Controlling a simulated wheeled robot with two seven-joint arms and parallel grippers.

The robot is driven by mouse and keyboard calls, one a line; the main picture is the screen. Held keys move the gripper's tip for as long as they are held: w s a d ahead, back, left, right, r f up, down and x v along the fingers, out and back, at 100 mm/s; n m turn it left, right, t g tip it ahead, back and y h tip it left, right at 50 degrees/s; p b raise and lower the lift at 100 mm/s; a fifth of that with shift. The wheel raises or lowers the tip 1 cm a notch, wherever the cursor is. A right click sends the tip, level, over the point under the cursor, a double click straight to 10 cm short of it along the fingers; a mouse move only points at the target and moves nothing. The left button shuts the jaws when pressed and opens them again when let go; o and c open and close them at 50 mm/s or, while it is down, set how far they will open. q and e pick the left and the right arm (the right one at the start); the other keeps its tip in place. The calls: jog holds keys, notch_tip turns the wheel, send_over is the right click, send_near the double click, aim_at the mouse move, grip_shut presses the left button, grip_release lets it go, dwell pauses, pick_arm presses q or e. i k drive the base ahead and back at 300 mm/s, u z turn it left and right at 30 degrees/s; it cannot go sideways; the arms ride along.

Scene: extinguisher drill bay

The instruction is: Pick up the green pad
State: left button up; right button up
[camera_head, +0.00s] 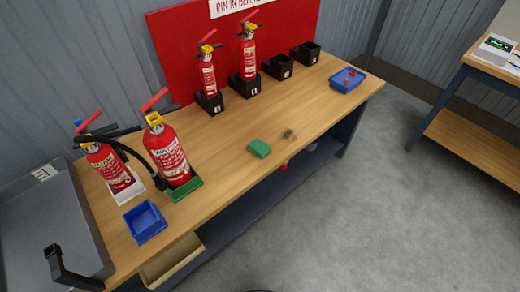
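The green pad (259,148) is a small flat block lying on the wooden workbench (220,150), near the middle of its front edge. Nothing covers it and nothing touches it from above. Neither of my grippers can be made out in the head view.
A dark smudge (288,133) marks the bench right of the pad. Red extinguishers (167,155) stand at the left and in black holders (209,102) at the back. A blue bin (145,222) and a blue tray (347,80) sit at either end. A drawer (172,262) juts out front-left.

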aim_at(261, 150)
jog(key=z, duration=1.5)
jog(key=i, duration=1.05)
jog(key=u, duration=3.5)
